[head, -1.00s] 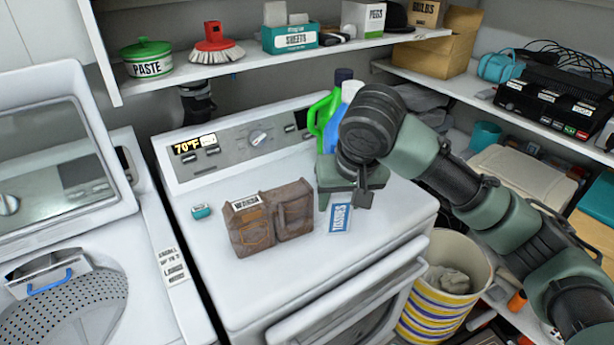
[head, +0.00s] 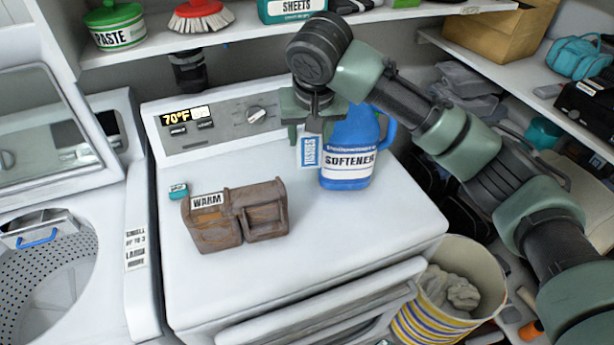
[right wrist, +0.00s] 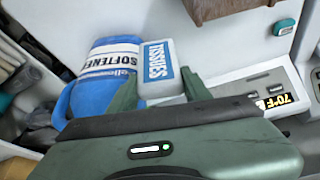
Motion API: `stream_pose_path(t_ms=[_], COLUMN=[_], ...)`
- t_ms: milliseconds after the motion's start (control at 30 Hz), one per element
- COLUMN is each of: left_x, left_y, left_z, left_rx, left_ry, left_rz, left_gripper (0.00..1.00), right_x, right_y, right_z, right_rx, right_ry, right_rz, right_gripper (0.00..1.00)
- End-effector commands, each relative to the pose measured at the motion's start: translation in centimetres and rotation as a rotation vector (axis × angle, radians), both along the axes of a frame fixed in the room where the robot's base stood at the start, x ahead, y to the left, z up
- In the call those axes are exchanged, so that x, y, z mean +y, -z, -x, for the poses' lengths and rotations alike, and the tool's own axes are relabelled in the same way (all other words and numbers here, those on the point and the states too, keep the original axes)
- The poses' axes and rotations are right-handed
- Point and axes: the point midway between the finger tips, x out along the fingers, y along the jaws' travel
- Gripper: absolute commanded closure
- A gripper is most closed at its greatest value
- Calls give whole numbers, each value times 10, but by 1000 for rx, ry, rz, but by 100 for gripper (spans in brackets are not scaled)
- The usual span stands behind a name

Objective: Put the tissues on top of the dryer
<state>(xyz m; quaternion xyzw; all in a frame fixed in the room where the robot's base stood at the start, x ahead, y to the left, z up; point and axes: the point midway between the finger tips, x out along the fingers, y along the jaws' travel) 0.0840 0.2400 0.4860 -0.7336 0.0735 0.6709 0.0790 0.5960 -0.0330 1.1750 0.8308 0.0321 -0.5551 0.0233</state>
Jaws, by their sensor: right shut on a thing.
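The tissues (head: 309,151), a small white pack with a blue label, are in my right gripper (head: 308,128). The gripper points down over the back part of the white dryer (head: 330,235). In the right wrist view the tissues (right wrist: 158,62) sit between the two green fingers (right wrist: 160,92). I cannot tell whether the pack's lower edge touches the dryer top. A blue softener jug (head: 348,165) stands on the dryer just right of the pack. My left gripper is not in view.
A brown pouch-like thing labelled WARM (head: 235,215) and a small teal item (head: 178,191) lie on the dryer's left part. The dryer's front right top is clear. A shelf (head: 225,42) overhangs the back. A striped bin (head: 425,325) stands at the right front.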

Motion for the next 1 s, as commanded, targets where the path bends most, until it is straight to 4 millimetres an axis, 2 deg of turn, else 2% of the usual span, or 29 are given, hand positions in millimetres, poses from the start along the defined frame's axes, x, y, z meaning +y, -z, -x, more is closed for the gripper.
stream_pose_path(t_ms=[100, 300, 533, 800, 1000], left_x=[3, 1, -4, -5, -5], left_y=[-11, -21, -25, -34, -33], left_z=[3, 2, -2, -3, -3], left_rx=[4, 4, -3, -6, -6], left_ry=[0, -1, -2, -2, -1], left_rz=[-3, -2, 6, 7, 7], left_gripper=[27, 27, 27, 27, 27], right_x=[-1, -2, -1, -1, -1], right_y=[31, 75, 97, 132, 134], right_z=[1, 0, 0, 0, -1], right_rx=[4, 1, 0, -2, -3], right_ry=[2, 3, 3, 1, 1], right_rz=[2, 1, 1, 0, -1], right_gripper=[90, 90, 90, 90, 90])
